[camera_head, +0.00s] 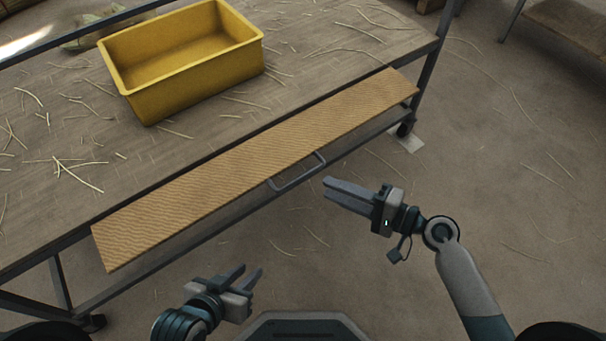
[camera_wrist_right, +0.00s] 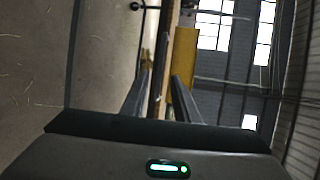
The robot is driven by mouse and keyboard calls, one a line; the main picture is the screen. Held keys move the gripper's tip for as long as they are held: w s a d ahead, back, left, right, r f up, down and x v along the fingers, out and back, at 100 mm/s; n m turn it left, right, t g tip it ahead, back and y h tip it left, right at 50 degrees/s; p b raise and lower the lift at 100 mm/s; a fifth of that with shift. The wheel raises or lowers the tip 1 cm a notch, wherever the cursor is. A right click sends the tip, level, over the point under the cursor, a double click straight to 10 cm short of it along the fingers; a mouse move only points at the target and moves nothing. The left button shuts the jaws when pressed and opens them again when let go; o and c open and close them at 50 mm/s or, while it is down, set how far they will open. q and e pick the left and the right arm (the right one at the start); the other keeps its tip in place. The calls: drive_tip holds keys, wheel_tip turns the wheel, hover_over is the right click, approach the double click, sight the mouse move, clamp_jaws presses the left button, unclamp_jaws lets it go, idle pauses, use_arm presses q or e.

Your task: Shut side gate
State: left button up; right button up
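The side gate is a long tan ribbed panel (camera_head: 240,172) along the near edge of the table. Its broad face shows from above, so it is folded outward rather than standing upright. A grey bar handle (camera_head: 298,174) sits at the middle of its outer edge. My right gripper (camera_head: 326,188) is just right of the handle, pointing at it, and seems apart from it. My left gripper (camera_head: 246,272) is open and empty, low in front of the table.
A yellow bin (camera_head: 185,55) stands on the worktable (camera_head: 60,125), with loose straws scattered around it. A dark table leg with a caster (camera_head: 405,129) is at the right end.

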sight(303, 176)
drive_tip(key=x, duration=0.9)
drive_tip(key=shift+a, duration=0.1)
drive_tip(key=shift+c, duration=0.4)
clamp_jaws()
